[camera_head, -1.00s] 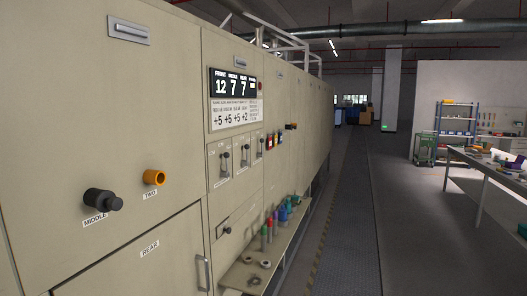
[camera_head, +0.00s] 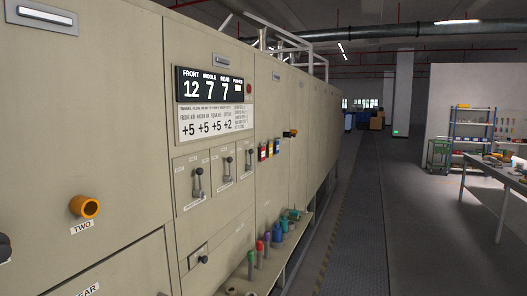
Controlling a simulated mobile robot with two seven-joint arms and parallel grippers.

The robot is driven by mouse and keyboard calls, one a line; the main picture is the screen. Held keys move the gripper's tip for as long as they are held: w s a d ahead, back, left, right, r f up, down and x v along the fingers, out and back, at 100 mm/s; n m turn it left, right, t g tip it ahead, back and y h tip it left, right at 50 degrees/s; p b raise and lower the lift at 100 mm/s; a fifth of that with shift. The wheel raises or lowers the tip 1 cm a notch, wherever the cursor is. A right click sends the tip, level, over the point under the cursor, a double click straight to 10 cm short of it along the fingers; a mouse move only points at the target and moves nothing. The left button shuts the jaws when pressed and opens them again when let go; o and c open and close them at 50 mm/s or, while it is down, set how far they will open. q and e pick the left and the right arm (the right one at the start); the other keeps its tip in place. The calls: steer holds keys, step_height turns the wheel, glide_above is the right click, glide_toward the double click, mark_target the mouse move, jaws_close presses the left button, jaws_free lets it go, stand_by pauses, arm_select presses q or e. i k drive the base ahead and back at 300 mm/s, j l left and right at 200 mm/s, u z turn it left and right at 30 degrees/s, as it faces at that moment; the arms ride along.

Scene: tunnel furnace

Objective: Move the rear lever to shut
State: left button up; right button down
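Three small levers with dark knobs stand in a row of panels on the beige furnace wall: a left lever (camera_head: 198,184), a middle lever (camera_head: 227,168) and a right lever (camera_head: 249,158). Their labels are too small to read, so I cannot tell which is the rear lever. A separate dark-knobbed control (camera_head: 202,259) sits lower down. The display (camera_head: 210,86) above reads FRONT 12, MIDDLE 7, REAR 7; its power field is unclear. A sheet (camera_head: 215,123) below it shows +5, +5, +5, +2. Neither of my grippers is in view.
An orange knob (camera_head: 86,207) marked TWO juts from the wall at left. A shelf (camera_head: 297,232) with several coloured cylinders sticks out below the levers. The aisle floor (camera_head: 355,240) is clear. A workbench (camera_head: 490,178) stands at right.

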mark_target(250, 167)
steer(key=i+l, duration=0.85)
steer(key=i, duration=0.15)
